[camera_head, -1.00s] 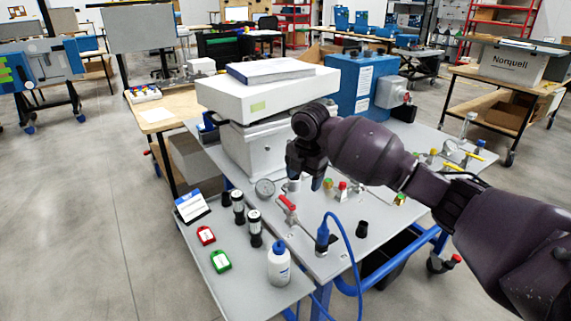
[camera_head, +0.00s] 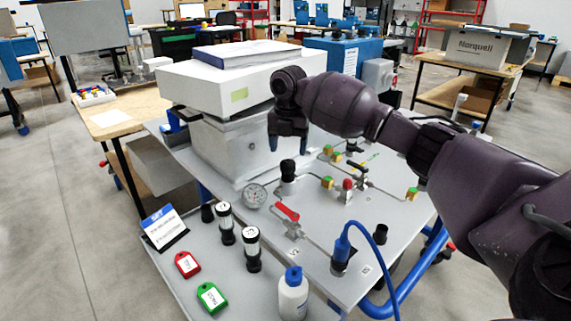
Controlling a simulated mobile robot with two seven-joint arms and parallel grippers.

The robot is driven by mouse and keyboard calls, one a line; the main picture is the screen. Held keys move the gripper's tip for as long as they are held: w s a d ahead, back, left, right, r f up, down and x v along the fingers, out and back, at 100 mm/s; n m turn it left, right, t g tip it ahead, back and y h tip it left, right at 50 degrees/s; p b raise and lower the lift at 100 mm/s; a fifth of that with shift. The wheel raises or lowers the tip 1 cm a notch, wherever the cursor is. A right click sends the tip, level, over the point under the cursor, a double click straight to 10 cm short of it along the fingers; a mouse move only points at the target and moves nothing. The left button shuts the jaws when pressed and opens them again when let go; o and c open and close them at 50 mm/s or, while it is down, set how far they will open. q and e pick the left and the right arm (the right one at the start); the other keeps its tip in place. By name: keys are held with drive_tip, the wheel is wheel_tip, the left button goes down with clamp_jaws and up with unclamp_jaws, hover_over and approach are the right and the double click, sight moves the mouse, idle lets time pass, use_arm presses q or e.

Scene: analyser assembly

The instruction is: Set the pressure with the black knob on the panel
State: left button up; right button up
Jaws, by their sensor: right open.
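The black knob (camera_head: 288,168) stands upright on a silver regulator body on the grey panel (camera_head: 325,225), just right of the white box. A round pressure gauge (camera_head: 255,195) is to its left; its reading is too small to make out. My right gripper (camera_head: 288,146) points down just above the knob in the picture, with its blue-tipped fingers apart and empty. A gap shows between the fingertips and the knob top. The exact depth between them is hard to tell. My left gripper is out of view.
A red-handled valve (camera_head: 288,212) and a blue hose plug (camera_head: 341,246) stand in front of the knob. Brass fittings (camera_head: 327,183) and tubing lie to its right. A large white box (camera_head: 235,85) rises behind left.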

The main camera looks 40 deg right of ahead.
sight(288, 162)
wheel_tip(288, 162, down, 5)
drive_tip(key=shift+f+b, duration=0.1)
drive_tip(key=shift+b, duration=0.35)
drive_tip(key=c, duration=0.9)
